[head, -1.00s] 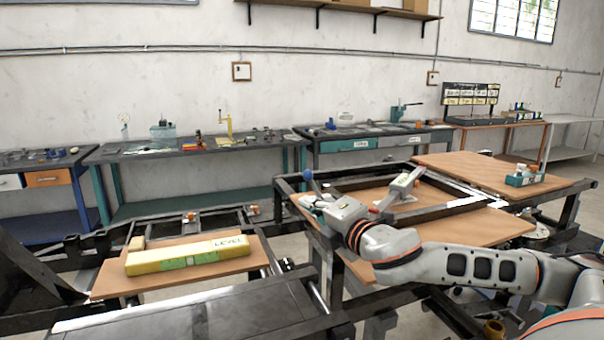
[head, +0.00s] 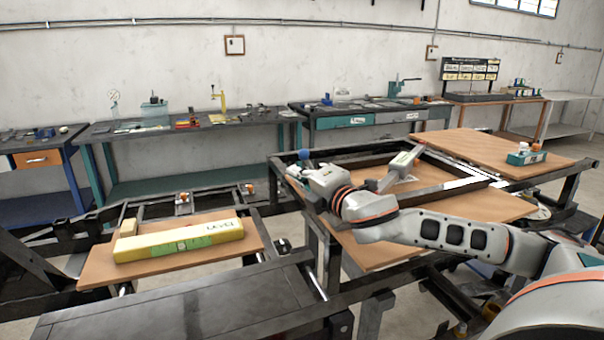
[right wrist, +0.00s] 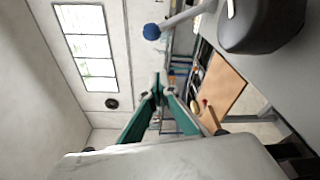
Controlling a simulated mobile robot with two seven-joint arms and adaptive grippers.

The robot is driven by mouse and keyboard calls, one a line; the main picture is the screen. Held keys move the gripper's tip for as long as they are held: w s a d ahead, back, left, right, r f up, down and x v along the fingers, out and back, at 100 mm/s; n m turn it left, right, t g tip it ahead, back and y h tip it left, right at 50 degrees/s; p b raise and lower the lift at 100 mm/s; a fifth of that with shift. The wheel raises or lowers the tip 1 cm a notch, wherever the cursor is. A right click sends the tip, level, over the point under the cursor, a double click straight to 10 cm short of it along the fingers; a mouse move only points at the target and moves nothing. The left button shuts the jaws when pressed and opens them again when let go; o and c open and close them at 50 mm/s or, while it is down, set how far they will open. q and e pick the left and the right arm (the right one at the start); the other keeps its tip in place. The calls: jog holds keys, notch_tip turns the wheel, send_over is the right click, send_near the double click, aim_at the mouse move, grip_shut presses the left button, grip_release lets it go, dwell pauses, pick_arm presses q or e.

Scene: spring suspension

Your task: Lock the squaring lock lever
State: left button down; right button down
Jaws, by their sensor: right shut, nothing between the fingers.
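The lever shows as a blue ball knob (head: 305,155) at the left corner of the dark metal frame (head: 350,152). In the right wrist view the knob (right wrist: 151,32) sits on a pale rod running to a dark rounded hub (right wrist: 262,22). My right gripper (head: 296,172) is just below the knob in the head view, with its fingers small and partly unclear. In the right wrist view my right gripper (right wrist: 158,90) has its teal-sided fingers shut and empty, apart from the knob. My left gripper is not in view.
A yellow level (head: 180,240) lies on a wooden board (head: 100,268) at left. A small teal bin (head: 526,156) sits on the right board (head: 500,150). Workbenches line the wall.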

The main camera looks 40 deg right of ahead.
aim_at(311, 168)
jog(key=w+d, duration=0.4)
jog(key=w, duration=0.1)
jog(key=shift+r, duration=0.35)
jog(key=shift+w, duration=0.2)
dwell(0.4)
